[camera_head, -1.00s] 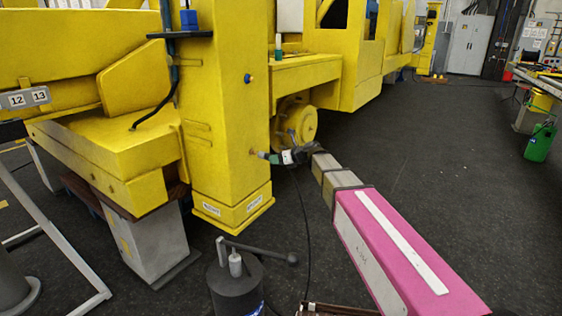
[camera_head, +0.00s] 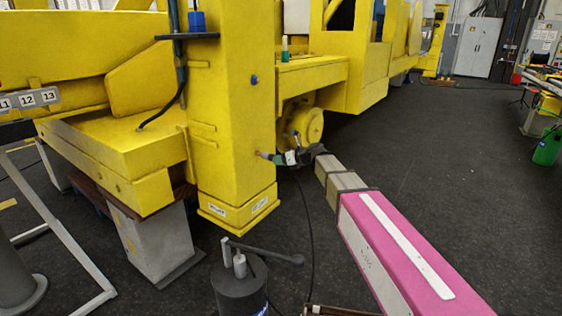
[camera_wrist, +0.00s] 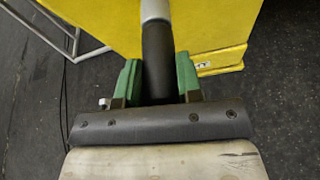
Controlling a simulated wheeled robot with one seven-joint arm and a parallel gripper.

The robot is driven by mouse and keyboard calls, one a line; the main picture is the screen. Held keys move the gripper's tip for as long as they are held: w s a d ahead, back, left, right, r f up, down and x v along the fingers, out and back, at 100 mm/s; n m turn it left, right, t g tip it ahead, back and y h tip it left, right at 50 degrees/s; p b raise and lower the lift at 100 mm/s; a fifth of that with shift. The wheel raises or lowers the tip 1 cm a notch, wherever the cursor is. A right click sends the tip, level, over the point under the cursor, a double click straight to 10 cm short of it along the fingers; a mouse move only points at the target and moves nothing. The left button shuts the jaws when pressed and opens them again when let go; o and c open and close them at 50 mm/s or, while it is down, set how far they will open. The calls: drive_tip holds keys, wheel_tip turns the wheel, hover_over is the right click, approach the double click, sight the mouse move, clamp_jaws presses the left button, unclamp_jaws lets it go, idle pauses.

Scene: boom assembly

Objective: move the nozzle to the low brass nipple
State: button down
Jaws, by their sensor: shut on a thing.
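My gripper (camera_head: 284,158) is beside the right face of the yellow column, low down, at the end of my pink and grey arm. In the wrist view its green finger pads (camera_wrist: 157,82) are shut on the nozzle (camera_wrist: 158,60), a black cylinder with a grey front part pointing at the yellow surface. In the head view the nozzle is small and mostly hidden by the fingers. A small brass-coloured spot, likely the low brass nipple (camera_head: 258,153), shows on the column just left of the gripper. I cannot tell whether the nozzle touches it.
The yellow column (camera_head: 235,110) carries a blue knob (camera_head: 254,79) higher up. A dark pump with a lever (camera_head: 240,290) stands in front. A thin black hose (camera_head: 309,225) hangs below the gripper. A grey trestle (camera_head: 60,235) is at left; the floor (camera_head: 440,180) at right is clear.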

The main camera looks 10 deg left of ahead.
drive_tip(key=shift+w+a, duration=0.3)
drive_tip(key=shift+a, duration=0.35)
drive_tip(key=shift+w+a, duration=0.25)
drive_tip(key=shift+a, duration=0.35)
idle(0.9)
drive_tip(key=c, duration=0.7)
unclamp_jaws()
